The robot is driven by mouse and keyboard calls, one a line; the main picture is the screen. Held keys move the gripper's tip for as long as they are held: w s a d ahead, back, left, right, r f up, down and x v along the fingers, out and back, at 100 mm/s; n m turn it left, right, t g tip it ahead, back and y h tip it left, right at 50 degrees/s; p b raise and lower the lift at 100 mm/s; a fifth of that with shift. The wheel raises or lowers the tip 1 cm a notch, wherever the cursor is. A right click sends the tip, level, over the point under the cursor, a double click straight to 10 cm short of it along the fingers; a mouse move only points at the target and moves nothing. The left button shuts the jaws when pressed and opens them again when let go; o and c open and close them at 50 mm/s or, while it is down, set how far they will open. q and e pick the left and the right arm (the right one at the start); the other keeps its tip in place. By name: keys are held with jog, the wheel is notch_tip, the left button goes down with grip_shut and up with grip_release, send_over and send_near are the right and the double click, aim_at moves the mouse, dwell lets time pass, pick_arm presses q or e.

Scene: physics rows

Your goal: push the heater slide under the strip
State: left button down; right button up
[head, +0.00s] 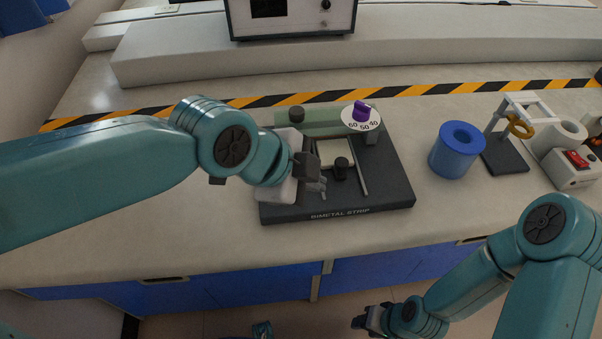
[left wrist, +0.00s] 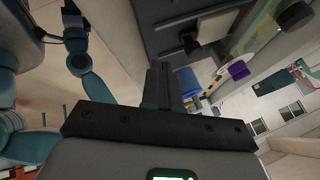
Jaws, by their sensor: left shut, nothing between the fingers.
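The dark board (head: 385,190) marked BIMETAL STRIP lies on the bench. A small black knobbed piece, apparently the heater slide (head: 341,168), sits between pale rails near its middle. Behind it are a green bar (head: 325,121) and a white dial (head: 352,122) with a purple pointer (head: 361,111). The strip itself is not clearly distinguishable. My left gripper (head: 318,184) is shut and empty over the board, just left of the knobbed piece; contact cannot be told. Its closed fingers show in the left wrist view (left wrist: 160,88). My right gripper (head: 366,320) hangs low in front of the bench, its jaws unclear.
A blue cylinder (head: 457,150) stands right of the board. Beyond it are a stand with a brass ring (head: 520,127) and a white box with a red switch (head: 577,160). Striped tape (head: 440,88) crosses behind the board. The bench in front of the board is clear.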

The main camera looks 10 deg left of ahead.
aim_at(325, 174)
pick_arm(q)
jog(key=x, duration=0.4)
jog(key=shift+f+b, duration=0.15)
jog(key=shift+b, duration=0.15)
jog(key=w, duration=0.3)
jog(key=shift+w+d+f, duration=0.15)
jog(key=shift+d+f, duration=0.05)
jog(key=shift+d, duration=0.15)
jog(key=shift+w+d, duration=0.1)
jog(key=shift+w, duration=0.35)
jog(key=w, duration=0.2)
jog(key=w+a, duration=0.1)
jog(key=shift+w+a+p, duration=0.15)
jog(key=shift+w+p, duration=0.15)
jog(key=shift+w, duration=0.1)
jog(key=shift+r, duration=0.1)
jog(key=shift+s, duration=0.1)
